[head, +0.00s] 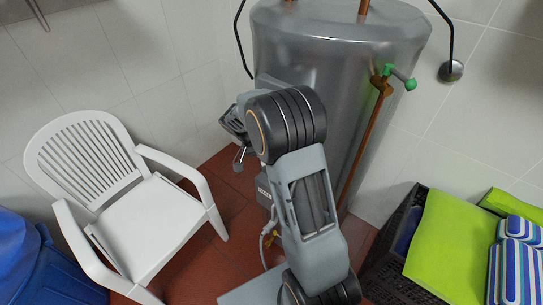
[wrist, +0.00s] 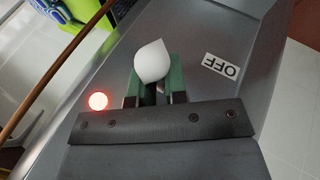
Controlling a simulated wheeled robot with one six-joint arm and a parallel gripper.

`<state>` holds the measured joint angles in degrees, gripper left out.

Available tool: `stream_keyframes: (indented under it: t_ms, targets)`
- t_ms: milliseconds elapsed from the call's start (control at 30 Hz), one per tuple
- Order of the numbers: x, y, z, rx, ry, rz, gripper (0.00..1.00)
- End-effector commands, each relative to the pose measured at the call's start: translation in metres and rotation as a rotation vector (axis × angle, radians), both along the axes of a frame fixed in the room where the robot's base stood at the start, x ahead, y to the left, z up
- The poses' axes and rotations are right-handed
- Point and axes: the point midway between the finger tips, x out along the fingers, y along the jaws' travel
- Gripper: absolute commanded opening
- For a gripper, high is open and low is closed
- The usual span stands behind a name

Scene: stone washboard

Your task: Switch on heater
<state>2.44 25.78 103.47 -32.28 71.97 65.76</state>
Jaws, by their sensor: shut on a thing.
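The heater (head: 340,50) is a large grey metal cylinder standing against the tiled wall in the head view. In the wrist view its grey face (wrist: 195,35) carries a white knob (wrist: 152,62) with a pointed tip towards the top of the picture. An OFF label (wrist: 221,65) is right of the knob, and a round red light (wrist: 98,101) glows to its lower left. My gripper (wrist: 154,92) has its green-sided fingers shut on the knob. In the head view my arm hides the knob and the fingertips.
A white plastic chair (head: 150,225) stands left of my arm, with a blue bin (head: 65,275) beside it. A black crate (head: 388,245) with green and striped cloths stands at the right. A brown pipe with a green-handled valve (head: 398,77) runs down the heater's right side.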

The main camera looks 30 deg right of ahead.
Motion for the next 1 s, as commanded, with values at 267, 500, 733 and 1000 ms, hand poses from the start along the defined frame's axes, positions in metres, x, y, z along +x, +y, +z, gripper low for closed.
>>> stream_keyframes:
  t_ms: [267, 500, 733, 1000]
  targets:
    - [-0.005, 0.0044, -0.0038, 0.01, 0.021, 0.0, 0.22]
    - [-0.0046, 0.0042, -0.0032, 0.01, 0.018, -0.003, 0.37]
    - [-0.0044, 0.0008, -0.0024, 0.007, 0.014, -0.008, 0.37]
    - [-0.0035, 0.0002, -0.002, 0.006, 0.01, -0.008, 0.37]
